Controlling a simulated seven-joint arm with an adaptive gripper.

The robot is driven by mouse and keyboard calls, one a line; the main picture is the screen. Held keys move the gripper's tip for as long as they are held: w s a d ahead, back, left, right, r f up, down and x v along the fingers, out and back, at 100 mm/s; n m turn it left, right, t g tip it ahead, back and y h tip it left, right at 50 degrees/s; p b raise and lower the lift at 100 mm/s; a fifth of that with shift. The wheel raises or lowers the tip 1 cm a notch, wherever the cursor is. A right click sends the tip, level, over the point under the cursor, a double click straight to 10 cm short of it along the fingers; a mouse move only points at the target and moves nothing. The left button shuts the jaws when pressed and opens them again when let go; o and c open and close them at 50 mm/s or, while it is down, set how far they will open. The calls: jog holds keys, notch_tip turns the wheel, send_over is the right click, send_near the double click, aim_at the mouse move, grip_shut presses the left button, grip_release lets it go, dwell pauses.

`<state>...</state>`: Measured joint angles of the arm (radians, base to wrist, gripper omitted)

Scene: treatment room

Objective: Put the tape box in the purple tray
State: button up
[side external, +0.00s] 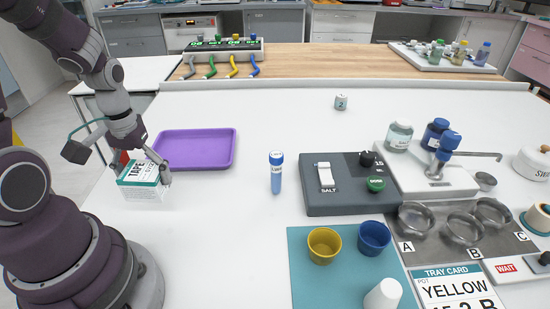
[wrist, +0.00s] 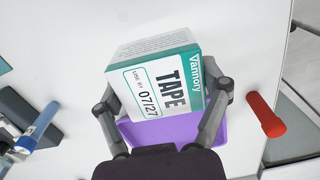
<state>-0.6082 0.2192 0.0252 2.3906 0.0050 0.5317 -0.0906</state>
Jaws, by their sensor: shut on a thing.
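The purple tray (side external: 215,162) lies flat and empty just behind and to the right of the box. Part of the purple tray (wrist: 180,132) also shows beyond the box in the wrist view.
A blue-capped tube (side external: 276,172) stands right of the tray. A red cylindrical thing (wrist: 265,115) is near the table edge, mostly hidden in the side view. A grey block with a salt switch (side external: 325,205) and cups on a teal mat (side external: 305,285) are further right.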

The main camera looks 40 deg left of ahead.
jog(key=shift+s+a+n, duration=0.35)
jog(key=shift+n, duration=0.05)
send_over(179, 160)
jog(key=shift+f, duration=2.6)
jog(key=o, duration=1.2)
jog(key=shift+f, duration=0.1)
